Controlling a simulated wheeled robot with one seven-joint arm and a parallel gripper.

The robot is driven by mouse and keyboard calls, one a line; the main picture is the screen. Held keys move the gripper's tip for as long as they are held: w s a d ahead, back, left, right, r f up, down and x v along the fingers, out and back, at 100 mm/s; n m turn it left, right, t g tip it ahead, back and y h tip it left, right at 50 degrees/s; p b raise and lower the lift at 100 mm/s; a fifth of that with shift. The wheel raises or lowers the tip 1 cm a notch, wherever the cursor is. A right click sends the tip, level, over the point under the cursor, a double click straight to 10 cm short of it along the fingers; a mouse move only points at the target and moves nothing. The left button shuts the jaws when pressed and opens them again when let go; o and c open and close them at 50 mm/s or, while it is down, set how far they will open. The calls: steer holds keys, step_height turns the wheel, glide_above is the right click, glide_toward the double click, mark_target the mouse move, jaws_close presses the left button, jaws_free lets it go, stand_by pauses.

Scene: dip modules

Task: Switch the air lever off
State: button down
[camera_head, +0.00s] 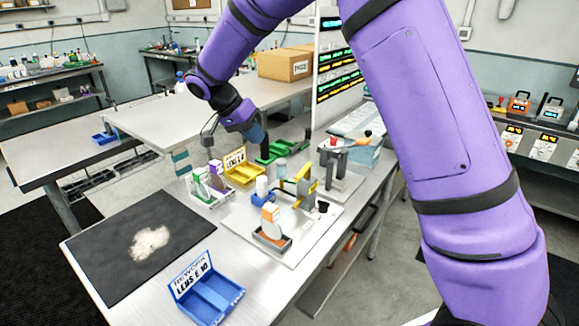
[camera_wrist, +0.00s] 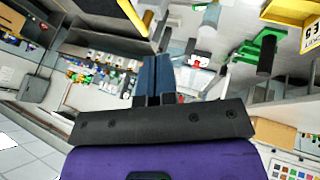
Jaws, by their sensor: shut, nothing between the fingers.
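My gripper (camera_head: 256,134) is above the back of the near bench, left of the fixtures. In the wrist view its two dark blue fingers (camera_wrist: 152,78) are together with nothing between them. I cannot tell for sure which part is the air lever. A grey and yellow fixture (camera_head: 303,182) stands nearer on the bench. My gripper is apart from both.
A green tray (camera_head: 270,156) with a black cylinder (camera_head: 265,147) is close below my gripper; a yellow bin (camera_head: 244,174) stands just nearer. A blue bin (camera_head: 222,293) and dark mat (camera_head: 110,262) lie in front. Bare bench (camera_head: 212,232) is between them.

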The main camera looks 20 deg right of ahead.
mark_target(303, 171)
steer(key=s+d+f, duration=0.3)
steer(key=d+f, duration=0.5)
steer(key=f, duration=0.1)
steer(key=shift+s+d, duration=0.15)
steer(key=shift+s, duration=0.15)
